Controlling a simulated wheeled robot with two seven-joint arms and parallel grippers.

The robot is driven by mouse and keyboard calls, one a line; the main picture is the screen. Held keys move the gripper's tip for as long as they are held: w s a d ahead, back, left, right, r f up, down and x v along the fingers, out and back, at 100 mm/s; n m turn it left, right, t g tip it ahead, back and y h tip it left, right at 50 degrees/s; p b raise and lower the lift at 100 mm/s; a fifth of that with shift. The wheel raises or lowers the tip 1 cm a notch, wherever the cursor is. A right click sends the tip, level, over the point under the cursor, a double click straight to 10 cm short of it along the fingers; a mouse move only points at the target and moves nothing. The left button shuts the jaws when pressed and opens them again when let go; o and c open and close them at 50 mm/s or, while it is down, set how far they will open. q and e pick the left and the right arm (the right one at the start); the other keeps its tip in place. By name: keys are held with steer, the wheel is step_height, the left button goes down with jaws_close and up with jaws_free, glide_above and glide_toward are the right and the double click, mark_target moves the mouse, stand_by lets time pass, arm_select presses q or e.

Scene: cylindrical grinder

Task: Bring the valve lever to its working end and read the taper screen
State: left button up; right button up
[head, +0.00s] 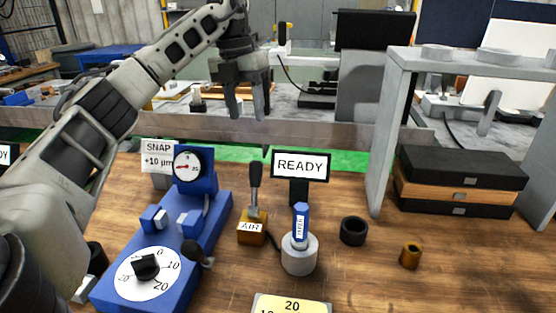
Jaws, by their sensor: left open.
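The valve lever (255,180) has a black handle and stands nearly upright on a brass-coloured block (252,228) labelled AIR, at the middle of the wooden bench. A small black-framed screen (300,166) just right of it reads READY; I cannot tell whether this is the taper screen. My left gripper (246,108) is open and empty, its fingers pointing down. In the picture it hangs above the lever handle, apart from it. My right gripper is out of view.
A blue gauge fixture (205,225) with a dial and a numbered knob stands left of the lever. A grey round holder (299,258) with a blue-topped piece, a black ring (354,231) and a brass bushing (411,255) stand to the right. Stacked boxes (455,180) sit under a grey shelf.

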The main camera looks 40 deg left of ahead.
mark_target(255, 173)
arm_select(q)
steer(key=f+b, duration=0.1)
steer(key=f, duration=0.3)
steer(key=d+f+b, duration=0.1)
steer(key=f, duration=0.4)
steer(key=d+f+b, duration=0.1)
steer(key=f, duration=0.4)
steer(key=shift+s+f, duration=0.1)
steer(key=shift+s, duration=0.1)
steer(key=shift+f, duration=0.6)
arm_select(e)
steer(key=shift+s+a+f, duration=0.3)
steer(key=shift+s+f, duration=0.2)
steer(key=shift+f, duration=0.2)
arm_select(q)
jaws_close()
steer(key=shift+d, duration=0.1)
